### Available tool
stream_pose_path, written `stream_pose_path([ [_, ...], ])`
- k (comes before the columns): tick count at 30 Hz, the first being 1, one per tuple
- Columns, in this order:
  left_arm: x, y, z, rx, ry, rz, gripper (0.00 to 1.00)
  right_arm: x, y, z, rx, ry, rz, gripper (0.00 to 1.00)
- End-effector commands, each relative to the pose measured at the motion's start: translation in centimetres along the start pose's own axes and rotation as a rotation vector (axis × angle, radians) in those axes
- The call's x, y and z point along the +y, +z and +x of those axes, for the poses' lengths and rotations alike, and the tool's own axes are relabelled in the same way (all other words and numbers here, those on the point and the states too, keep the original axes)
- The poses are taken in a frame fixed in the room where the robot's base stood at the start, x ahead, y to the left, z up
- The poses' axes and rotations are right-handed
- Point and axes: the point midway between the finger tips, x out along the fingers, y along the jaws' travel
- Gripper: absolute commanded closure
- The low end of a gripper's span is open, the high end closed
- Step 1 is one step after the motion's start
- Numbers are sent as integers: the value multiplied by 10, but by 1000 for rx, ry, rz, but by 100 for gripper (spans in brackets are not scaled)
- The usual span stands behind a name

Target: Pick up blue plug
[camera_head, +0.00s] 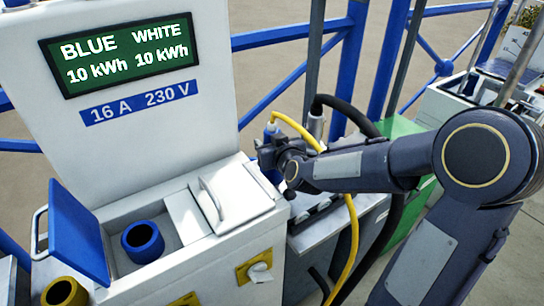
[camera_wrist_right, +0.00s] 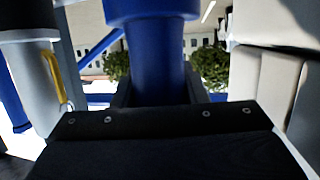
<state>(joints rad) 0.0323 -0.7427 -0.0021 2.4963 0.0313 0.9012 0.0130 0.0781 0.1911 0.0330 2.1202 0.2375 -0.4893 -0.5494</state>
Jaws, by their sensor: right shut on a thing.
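The blue plug (camera_head: 271,131) stands upright beside the white pedestal, with a yellow cable (camera_head: 300,128) arching from its top. My right gripper (camera_head: 272,157) reaches in from the right and is shut on the blue plug. In the right wrist view the plug's blue body (camera_wrist_right: 152,50) fills the upper middle, between the jaws; the fingertips are mostly hidden behind it. My left gripper is in neither view.
The white pedestal (camera_head: 130,120) has a blue socket (camera_head: 143,242) with its blue lid (camera_head: 78,235) raised, and a closed white cover (camera_head: 232,198). Blue railings (camera_head: 285,36) run behind.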

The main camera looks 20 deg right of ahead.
Motion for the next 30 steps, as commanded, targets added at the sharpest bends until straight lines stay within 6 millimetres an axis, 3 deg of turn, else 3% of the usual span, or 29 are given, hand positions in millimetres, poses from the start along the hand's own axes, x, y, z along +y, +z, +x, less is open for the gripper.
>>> stream_pose_path([
  [10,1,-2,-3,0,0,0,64,0,-7,-2,4,1,0,93],
  [21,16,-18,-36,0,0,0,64,0,-76,-23,6,0,0,93],
  [30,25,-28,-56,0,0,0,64,0,-107,-33,3,0,0,93],
])
